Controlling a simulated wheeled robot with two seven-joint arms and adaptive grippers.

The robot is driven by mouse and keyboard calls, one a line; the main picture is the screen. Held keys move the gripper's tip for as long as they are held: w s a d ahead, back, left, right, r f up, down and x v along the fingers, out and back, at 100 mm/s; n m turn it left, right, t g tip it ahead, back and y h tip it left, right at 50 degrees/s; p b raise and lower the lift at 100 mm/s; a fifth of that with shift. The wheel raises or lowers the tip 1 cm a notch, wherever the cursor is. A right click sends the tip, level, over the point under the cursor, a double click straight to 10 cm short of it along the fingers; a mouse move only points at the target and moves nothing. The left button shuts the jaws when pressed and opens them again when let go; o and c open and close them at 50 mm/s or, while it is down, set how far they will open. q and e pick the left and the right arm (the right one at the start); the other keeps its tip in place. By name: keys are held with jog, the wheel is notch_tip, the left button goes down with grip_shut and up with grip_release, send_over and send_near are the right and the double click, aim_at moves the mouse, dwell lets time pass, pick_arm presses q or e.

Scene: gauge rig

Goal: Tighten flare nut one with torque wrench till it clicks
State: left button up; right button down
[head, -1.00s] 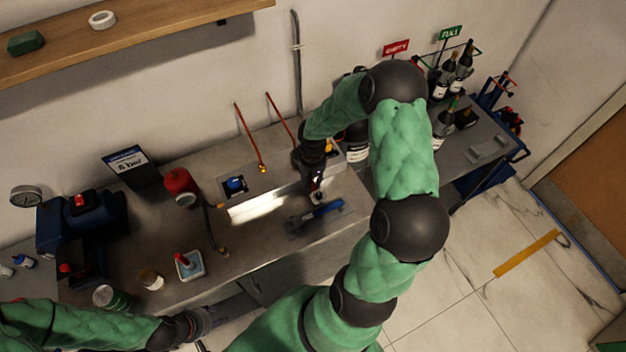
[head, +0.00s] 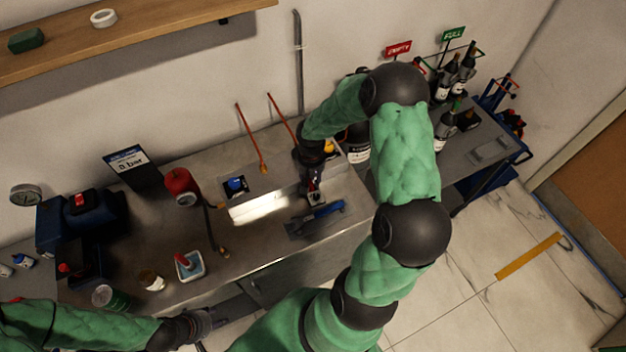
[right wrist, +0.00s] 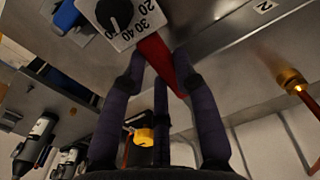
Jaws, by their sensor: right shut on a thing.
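My right gripper (head: 314,195) is low over the bench, shut on a red tapered piece (right wrist: 160,62). In the right wrist view this piece runs up to a white plate with a numbered black dial (right wrist: 116,14). A blue-handled tool (head: 328,210), probably the torque wrench, lies just beside the gripper, and blue also shows in the right wrist view (right wrist: 68,15). A brass flare nut (head: 263,168) ends one copper pipe. A brass nut also shows in the right wrist view (right wrist: 290,80); which number it is I cannot tell. My left gripper (head: 205,320) is at the bench's front, its fingers unclear.
A red canister (head: 182,185), a small tray (head: 189,266), a jar (head: 151,280) and a blue machine (head: 80,215) stand on the left of the bench. Bottles (head: 455,80) stand at the back right. My right arm hides part of the bench.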

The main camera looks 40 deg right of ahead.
jog(key=shift+w+a+m+b, duration=0.25)
jog(key=shift+a+m+b, duration=0.25)
jog(key=shift+a+b, duration=0.05)
jog(key=shift+w+a+m+b, duration=0.2)
jog(key=shift+a+m+b, duration=0.3)
jog(key=shift+w+a+m+b, duration=0.45)
jog(key=shift+a+m+b, duration=0.25)
jog(key=shift+b, duration=0.15)
dwell(0.8)
jog(key=shift+w+a+m+b, duration=1)
jog(key=shift+m+b, duration=0.2)
jog(key=shift+b, duration=0.15)
dwell(0.9)
jog(key=shift+s+d+n+p, duration=0.35)
jog(key=shift+s+d+n, duration=0.45)
jog(key=shift+n, duration=0.1)
dwell(0.6)
jog(key=shift+a, duration=0.1)
